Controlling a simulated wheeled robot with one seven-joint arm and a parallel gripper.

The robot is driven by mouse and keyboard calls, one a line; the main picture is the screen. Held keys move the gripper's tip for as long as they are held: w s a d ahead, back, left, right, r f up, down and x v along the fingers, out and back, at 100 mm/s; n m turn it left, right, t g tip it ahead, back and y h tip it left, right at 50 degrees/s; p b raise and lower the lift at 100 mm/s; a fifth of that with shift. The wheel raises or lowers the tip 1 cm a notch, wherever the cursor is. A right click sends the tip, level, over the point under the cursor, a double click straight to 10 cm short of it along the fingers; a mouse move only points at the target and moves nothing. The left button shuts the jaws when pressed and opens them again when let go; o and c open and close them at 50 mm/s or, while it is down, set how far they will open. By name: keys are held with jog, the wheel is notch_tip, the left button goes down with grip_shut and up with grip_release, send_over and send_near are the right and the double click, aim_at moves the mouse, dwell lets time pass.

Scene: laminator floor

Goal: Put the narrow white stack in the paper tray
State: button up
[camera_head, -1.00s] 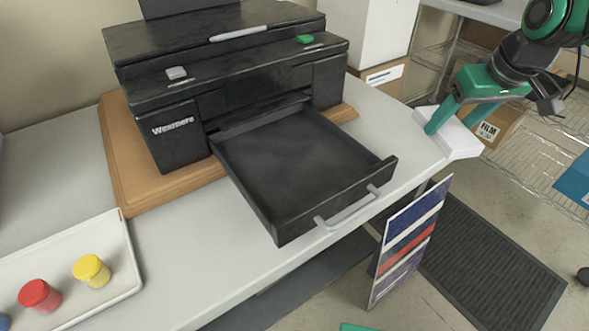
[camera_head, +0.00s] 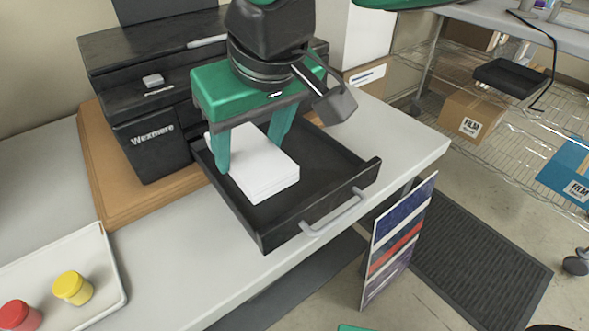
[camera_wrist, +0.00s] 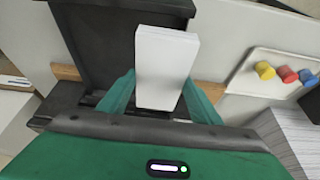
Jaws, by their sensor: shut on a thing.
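The narrow white stack (camera_head: 266,172) is held between the two green fingers of my gripper (camera_head: 252,157). In the wrist view the stack (camera_wrist: 166,60) stands out between the fingertips of my gripper (camera_wrist: 160,92). The black paper tray (camera_head: 318,205) is pulled out of the printer, with a grey handle at its front. In the head view the stack is over the left part of the tray. I cannot tell whether it touches the tray floor. The tray also shows in the wrist view (camera_wrist: 95,45). My arm hides part of the printer and the tray's back.
The black printer (camera_head: 150,140) stands on a wooden board (camera_head: 100,170) on the table. A white tray (camera_head: 115,275) with a yellow jar (camera_head: 72,288) and a red jar (camera_head: 18,316) is at the left. A striped panel (camera_head: 398,240) stands below the table edge.

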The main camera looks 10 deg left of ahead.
jog(key=shift+s+a, duration=0.35)
jog(key=shift+s, duration=0.25)
jog(key=w+d+f, duration=0.1)
jog(key=w+f, duration=0.1)
jog(key=w, duration=0.1)
jog(key=w+d+f, duration=0.1)
jog(key=w+f, duration=0.1)
jog(key=w, duration=0.2)
jog(key=w+d+f, duration=0.1)
jog(key=w+f, duration=0.2)
jog(key=shift+w+d, duration=0.25)
jog(key=shift+w, duration=0.1)
jog(key=shift+f, duration=1.9)
jog(key=o, duration=1.2)
jog(key=shift+f, duration=0.1)
jog(key=shift+o, duration=0.2)
jog(key=v, duration=1.2)
